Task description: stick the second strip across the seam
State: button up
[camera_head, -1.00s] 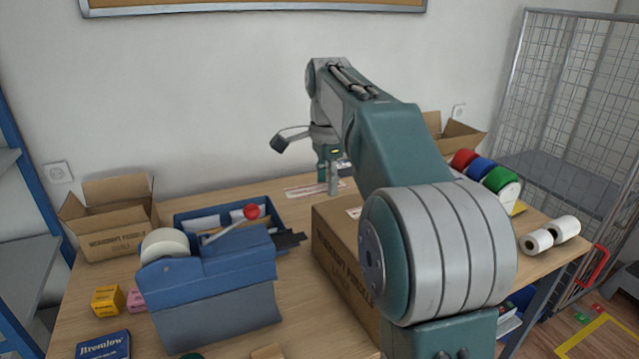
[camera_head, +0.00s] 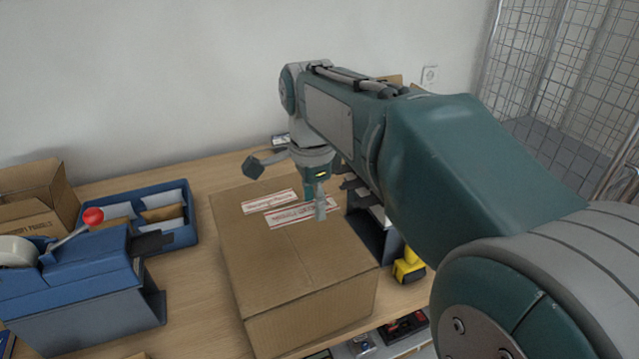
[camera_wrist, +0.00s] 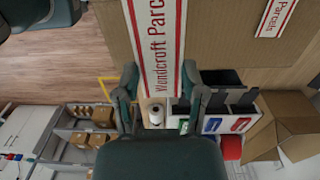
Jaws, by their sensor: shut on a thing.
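A closed brown carton (camera_head: 295,300) stands on the table, with a faint seam running along its top. One red-and-white printed strip (camera_head: 270,201) lies on the top near the far edge; it also shows at the upper right of the wrist view (camera_wrist: 276,14). My gripper (camera_head: 320,208) is over the carton's top, shut on the end of a second strip (camera_head: 289,216). In the wrist view this second strip (camera_wrist: 158,35) runs straight out from between the fingers. It is roughly parallel to the first strip. I cannot tell whether it touches the cardboard.
A blue tape dispenser (camera_head: 85,285) with a red-knobbed lever stands left of the carton. Behind it are a blue tray (camera_head: 186,238) and an open box (camera_head: 35,195). A dark stand (camera_head: 375,238) and a yellow tool (camera_head: 408,267) are close on the carton's right.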

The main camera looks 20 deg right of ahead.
aim_at(304, 210)
jog(key=a+f, duration=0.2)
jog(key=a, duration=0.1)
jog(key=shift+s+a+f, duration=0.1)
jog(key=shift+s+a, duration=0.05)
jog(key=shift+a, duration=0.1)
jog(key=d+f, duration=0.1)
jog(key=f, duration=0.1)
jog(key=d+f, duration=0.2)
jog(key=shift+d+f, duration=0.15)
jog(key=shift+f, duration=0.05)
jog(key=shift+a+f, duration=0.95)
jog(key=shift+f, duration=0.05)
jog(key=shift+a+f, duration=0.2)
jog(key=shift+a, duration=0.1)
jog(key=shift+d, duration=0.85)
jog(key=o, duration=0.8)
jog(key=shift+a, duration=0.6)
jog(key=shift+d+r, duration=0.4)
jog(key=shift+r, duration=0.35)
jog(key=shift+a+r, duration=0.25)
jog(key=shift+r, duration=0.85)
jog(key=shift+d+r, duration=0.1)
jog(key=shift+r, duration=0.8)
